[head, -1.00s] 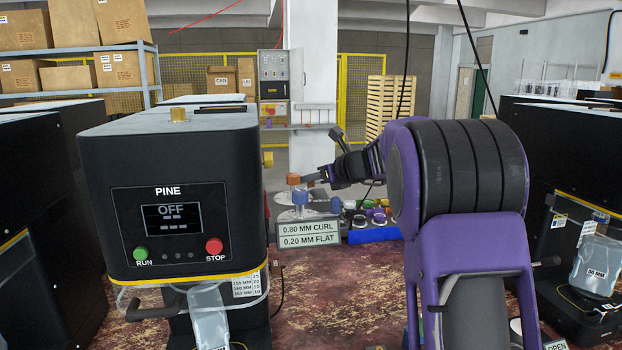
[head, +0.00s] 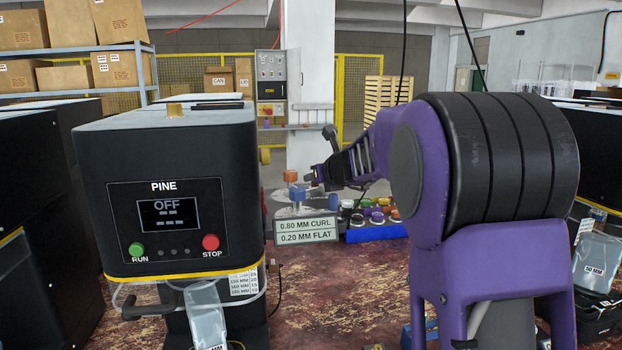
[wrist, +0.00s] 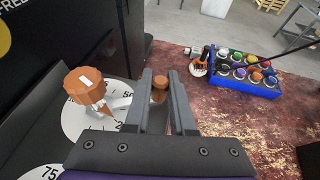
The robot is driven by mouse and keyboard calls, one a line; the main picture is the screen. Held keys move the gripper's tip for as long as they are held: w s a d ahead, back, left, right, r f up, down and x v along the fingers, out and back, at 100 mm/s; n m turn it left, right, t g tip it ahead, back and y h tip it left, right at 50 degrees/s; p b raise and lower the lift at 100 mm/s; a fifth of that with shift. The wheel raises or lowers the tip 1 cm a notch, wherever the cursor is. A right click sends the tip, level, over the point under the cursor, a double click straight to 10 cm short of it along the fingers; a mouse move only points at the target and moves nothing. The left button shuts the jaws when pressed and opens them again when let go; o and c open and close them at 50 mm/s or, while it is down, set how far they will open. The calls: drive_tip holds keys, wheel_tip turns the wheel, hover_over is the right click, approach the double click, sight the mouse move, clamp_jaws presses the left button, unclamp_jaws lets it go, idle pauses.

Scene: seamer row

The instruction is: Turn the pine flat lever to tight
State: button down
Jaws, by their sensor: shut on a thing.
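The PINE machine (head: 165,215) stands at the left in the head view. Beside it are an orange knob (head: 290,176) and a blue knob (head: 297,193) over pale dials. In the wrist view the orange knob (wrist: 86,86) has a pointer over a white numbered dial (wrist: 75,122). My gripper (wrist: 162,85) is shut on an orange lever end (wrist: 160,82), seen between its fingers to the right of that knob. In the head view my gripper (head: 318,174) is just right of the orange knob. I cannot read which lever is named flat.
A sign (head: 306,230) reads 0.80 MM CURL and 0.20 MM FLAT. A blue tray (wrist: 245,87) of several coloured pots stands to the right of the gripper. The PINE screen (head: 168,213) shows OFF. Red floor lies open in front.

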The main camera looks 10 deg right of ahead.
drive_tip(key=shift+s+d+m+h, duration=0.15)
drive_tip(key=shift+s+m+h, duration=0.15)
drive_tip(key=shift+m+h, duration=0.2)
drive_tip(key=c, duration=0.8)
unclamp_jaws()
drive_tip(key=shift+o, duration=0.2)
drive_tip(key=shift+r, duration=0.1)
wheel_tip(320, 180, up, 8)
drive_tip(key=p, duration=0.5)
drive_tip(key=shift+p, duration=0.35)
drive_tip(key=shift+r+b, duration=0.3)
drive_tip(key=shift+r, duration=0.6)
